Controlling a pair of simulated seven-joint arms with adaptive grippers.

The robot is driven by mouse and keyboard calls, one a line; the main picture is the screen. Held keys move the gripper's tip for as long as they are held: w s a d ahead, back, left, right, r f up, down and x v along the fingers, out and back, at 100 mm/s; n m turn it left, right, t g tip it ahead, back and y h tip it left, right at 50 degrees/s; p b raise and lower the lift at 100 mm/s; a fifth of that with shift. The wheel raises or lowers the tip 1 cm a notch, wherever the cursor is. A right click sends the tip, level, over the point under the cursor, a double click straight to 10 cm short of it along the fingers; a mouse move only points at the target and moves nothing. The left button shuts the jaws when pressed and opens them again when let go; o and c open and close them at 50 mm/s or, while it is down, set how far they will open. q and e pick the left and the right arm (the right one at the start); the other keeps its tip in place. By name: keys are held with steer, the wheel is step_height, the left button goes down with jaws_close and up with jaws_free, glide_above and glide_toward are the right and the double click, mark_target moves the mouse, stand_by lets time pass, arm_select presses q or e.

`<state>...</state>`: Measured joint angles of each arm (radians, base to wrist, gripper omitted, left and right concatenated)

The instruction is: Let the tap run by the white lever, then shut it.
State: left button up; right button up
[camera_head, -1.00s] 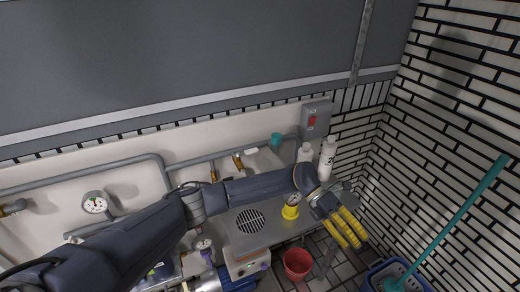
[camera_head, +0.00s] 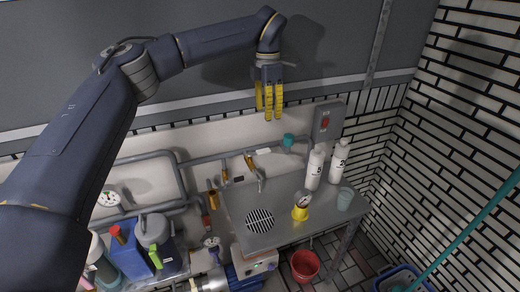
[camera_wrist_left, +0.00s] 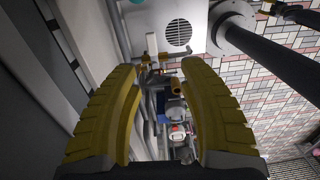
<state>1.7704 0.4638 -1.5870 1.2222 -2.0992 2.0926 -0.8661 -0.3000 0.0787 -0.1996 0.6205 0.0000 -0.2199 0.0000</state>
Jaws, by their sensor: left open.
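The tap (camera_head: 260,183) is a metal spout with brass fittings on the back wall, above the metal worktop. A small white bar, which looks like its lever (camera_head: 263,151), sticks out above it. The lever also shows in the left wrist view (camera_wrist_left: 151,43), beyond the fingertips. My left gripper (camera_head: 268,113) has yellow fingers pointing down. It is open and empty, above the lever and apart from it. In the left wrist view, its fingers (camera_wrist_left: 156,75) stand wide apart. I cannot tell whether water runs. My right gripper is not in view.
A grey switch box (camera_head: 327,121) is on the wall. A red bucket (camera_head: 305,265) stands on the floor.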

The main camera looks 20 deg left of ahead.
mark_target(263, 151)
arm_select(q)
steer(key=f, duration=0.5)
steer(key=a+f, duration=0.1)
steer(key=f, duration=0.9)
steer(key=shift+w+a+f, duration=0.15)
steer(key=shift+a+f, duration=0.05)
steer(key=shift+a, duration=0.2)
jaws_close()
